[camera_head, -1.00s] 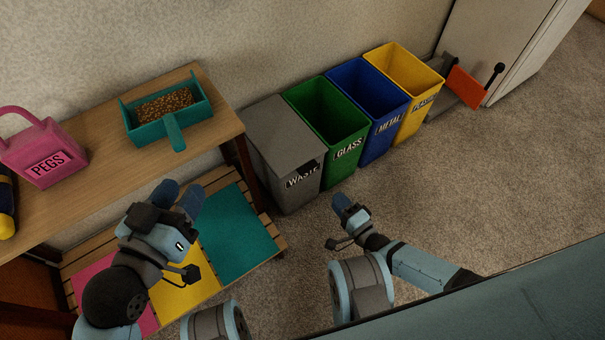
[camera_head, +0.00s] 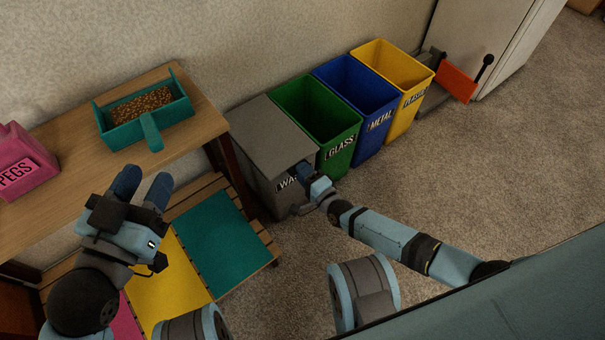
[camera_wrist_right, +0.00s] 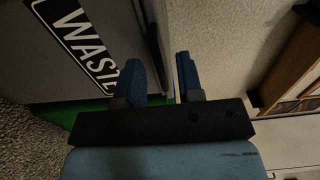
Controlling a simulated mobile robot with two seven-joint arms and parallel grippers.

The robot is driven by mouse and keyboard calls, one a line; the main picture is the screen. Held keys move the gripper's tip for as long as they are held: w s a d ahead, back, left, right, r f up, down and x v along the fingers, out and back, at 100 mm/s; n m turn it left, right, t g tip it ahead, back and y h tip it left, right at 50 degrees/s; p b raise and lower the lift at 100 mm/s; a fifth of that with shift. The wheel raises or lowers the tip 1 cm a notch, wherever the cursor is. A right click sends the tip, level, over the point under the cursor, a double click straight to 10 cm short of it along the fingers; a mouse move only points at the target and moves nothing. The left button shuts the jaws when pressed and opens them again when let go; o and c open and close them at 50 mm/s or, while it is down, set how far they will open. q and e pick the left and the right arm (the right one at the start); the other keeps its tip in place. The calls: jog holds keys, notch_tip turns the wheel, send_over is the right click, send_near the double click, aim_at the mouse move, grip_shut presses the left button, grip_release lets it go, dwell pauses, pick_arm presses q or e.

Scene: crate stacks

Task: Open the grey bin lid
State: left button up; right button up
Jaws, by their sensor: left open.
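The grey bin (camera_head: 268,180) marked WASTE stands at the left end of the bin row. Its flat grey lid (camera_head: 265,130) is closed. My right gripper (camera_head: 303,172) is at the bin's front, near the front right edge of the lid, and covers part of the label. In the right wrist view, my right gripper (camera_wrist_right: 160,65) has its fingers apart, with the dark lid edge (camera_wrist_right: 153,45) showing in line with the gap; contact cannot be told. The WASTE label (camera_wrist_right: 80,42) is left of the fingers. My left gripper (camera_head: 145,182) is open and empty beside the wooden table.
Open green (camera_head: 340,148), blue (camera_head: 372,142) and yellow (camera_head: 408,105) bins stand to the right. A wooden table (camera_head: 70,120) holds a teal tray (camera_head: 175,113) and a pink PEGS container (camera_head: 25,175). Carpet (camera_head: 460,180) is free in front.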

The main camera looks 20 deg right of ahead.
jog(key=shift+w+a, duration=0.1)
jog(key=shift+w, duration=0.2)
grip_shut()
